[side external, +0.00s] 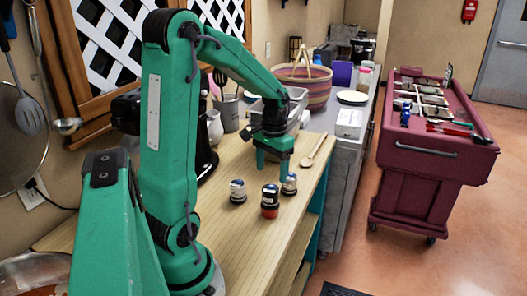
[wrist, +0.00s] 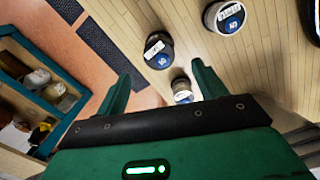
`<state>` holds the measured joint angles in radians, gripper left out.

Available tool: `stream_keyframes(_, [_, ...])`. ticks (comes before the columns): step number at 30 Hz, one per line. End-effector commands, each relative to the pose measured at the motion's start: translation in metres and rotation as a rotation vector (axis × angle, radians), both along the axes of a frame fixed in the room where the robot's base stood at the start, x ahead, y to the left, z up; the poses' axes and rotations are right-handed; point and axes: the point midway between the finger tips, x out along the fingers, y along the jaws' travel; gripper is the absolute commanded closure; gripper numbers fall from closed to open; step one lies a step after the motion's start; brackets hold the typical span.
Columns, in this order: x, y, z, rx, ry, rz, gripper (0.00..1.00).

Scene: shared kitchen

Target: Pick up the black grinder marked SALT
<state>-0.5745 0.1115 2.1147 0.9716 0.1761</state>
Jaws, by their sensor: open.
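Three small grinder-like containers stand on the wooden counter. In the wrist view I see a dark-topped container (wrist: 158,50), a second one with a blue disc (wrist: 226,17) and a paler one (wrist: 182,91) near the right finger. Their lettering is too small to read, so I cannot tell which is marked SALT. My gripper (side external: 273,170) is open and empty above the counter, its fingers (wrist: 163,75) apart.
A wooden spoon (side external: 314,150) lies behind my gripper. The counter's front right edge drops to shelves (wrist: 38,85). A maroon cart (side external: 430,150) stands apart at right.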

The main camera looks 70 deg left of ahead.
Motion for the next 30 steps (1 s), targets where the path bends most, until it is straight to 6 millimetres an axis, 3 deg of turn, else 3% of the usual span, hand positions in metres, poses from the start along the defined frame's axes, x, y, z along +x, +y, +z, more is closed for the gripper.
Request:
stream_keyframes(7, [0.000, 0.001, -0.004, -0.002, 0.003, 0.001, 0.30])
stream_keyframes(16, [-0.002, -0.001, -0.026, -0.002, 0.003, 0.000, 0.30])
stream_keyframes(23, [-0.002, -0.001, -0.028, -0.002, 0.002, 0.000, 0.30])
stream_keyframes(30, [-0.003, -0.003, -0.048, -0.003, 0.005, 0.000, 0.30])
